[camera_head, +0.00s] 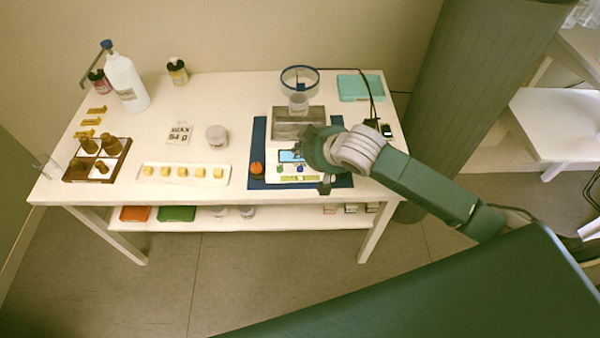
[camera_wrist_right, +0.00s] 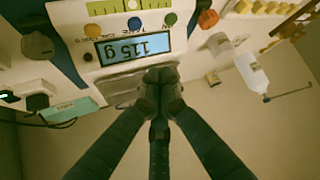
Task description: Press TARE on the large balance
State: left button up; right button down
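The large balance (camera_head: 310,168) stands on a blue mat (camera_head: 259,133) at the right part of the table, with a steel pan (camera_head: 286,130) behind its display. In the right wrist view its lit display (camera_wrist_right: 140,46) appears upside down and seems to read 115 g. A yellow button (camera_wrist_right: 92,30), a blue button (camera_wrist_right: 134,23) and a green button (camera_wrist_right: 170,18) sit along the panel; their labels are too small to read surely. My right gripper (camera_wrist_right: 161,74) has its fingers together, empty, over the pan side of the display. Contact cannot be told. My left gripper is out of view.
A clear cup (camera_head: 299,102) and a blue-rimmed glass ring (camera_head: 300,80) are behind the pan. An orange knob-like object (camera_head: 256,169) is left of the balance. A white tray of yellow cubes (camera_head: 150,182), a jar (camera_head: 216,137) and a bottle rack (camera_head: 80,168) lie farther left.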

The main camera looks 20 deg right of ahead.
aim_at(301, 171)
notch_tip(301, 171, down, 3)
jog(key=shift+f+b, duration=0.2)
jog(key=shift+b, duration=1)
jog(key=shift+f+b, duration=0.35)
jog(key=shift+f, duration=0.75)
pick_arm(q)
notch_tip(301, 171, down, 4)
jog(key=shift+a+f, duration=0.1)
pick_arm(e)
jog(key=shift+f, duration=0.35)
jog(key=shift+f, duration=0.45)
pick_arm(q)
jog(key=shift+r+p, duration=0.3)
pick_arm(e)
jog(key=shift+r, duration=0.1)
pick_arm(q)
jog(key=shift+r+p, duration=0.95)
pick_arm(e)
jog(key=shift+r, duration=0.7)
